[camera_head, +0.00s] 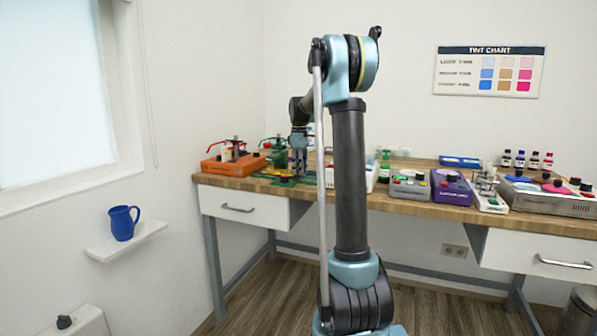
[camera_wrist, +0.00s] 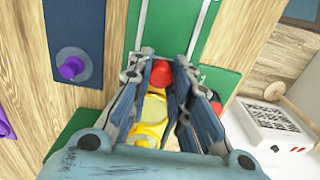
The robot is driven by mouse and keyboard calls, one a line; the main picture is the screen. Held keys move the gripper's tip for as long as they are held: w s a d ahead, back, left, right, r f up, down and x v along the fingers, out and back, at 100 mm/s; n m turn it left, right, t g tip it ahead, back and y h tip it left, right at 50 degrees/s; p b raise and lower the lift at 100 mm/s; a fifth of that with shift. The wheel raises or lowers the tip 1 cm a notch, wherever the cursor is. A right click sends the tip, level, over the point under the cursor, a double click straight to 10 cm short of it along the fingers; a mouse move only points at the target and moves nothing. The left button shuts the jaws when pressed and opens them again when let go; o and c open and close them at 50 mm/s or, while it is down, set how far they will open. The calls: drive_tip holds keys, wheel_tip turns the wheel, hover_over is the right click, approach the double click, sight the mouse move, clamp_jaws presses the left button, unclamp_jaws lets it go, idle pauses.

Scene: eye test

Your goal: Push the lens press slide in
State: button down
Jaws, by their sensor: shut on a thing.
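My gripper (camera_head: 299,172) is low over the left part of the bench, pointing down at a green device. In the wrist view my gripper (camera_wrist: 161,68) is shut on a red knob (camera_wrist: 161,73), which shows between the fingertips. A yellow part (camera_wrist: 150,120) lies behind the knob between the fingers, partly hidden by them. The green base (camera_wrist: 225,35) with pale metal rails runs beneath and beyond the fingers. In the head view its green plate (camera_head: 284,182) lies flat on the bench. I cannot tell from the frames how far the slide is in.
An orange press (camera_head: 232,165) with red levers stands left of my gripper. A grey box (camera_head: 409,186) and a purple box (camera_head: 451,188) stand to the right. In the wrist view, a dark blue panel with a purple knob (camera_wrist: 71,68) and a white grilled box (camera_wrist: 275,122) flank the green base.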

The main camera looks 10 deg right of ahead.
drive_tip(key=c, duration=1.4)
unclamp_jaws()
drive_tip(key=shift+w+a, duration=0.25)
drive_tip(key=shift+w, duration=0.05)
drive_tip(key=shift+c, duration=0.2)
drive_tip(key=shift+s, duration=0.1)
drive_tip(key=shift+d, duration=0.1)
drive_tip(key=shift+r, duration=0.3)
wheel_tip(320, 180, up, 11)
drive_tip(key=shift+r, duration=0.15)
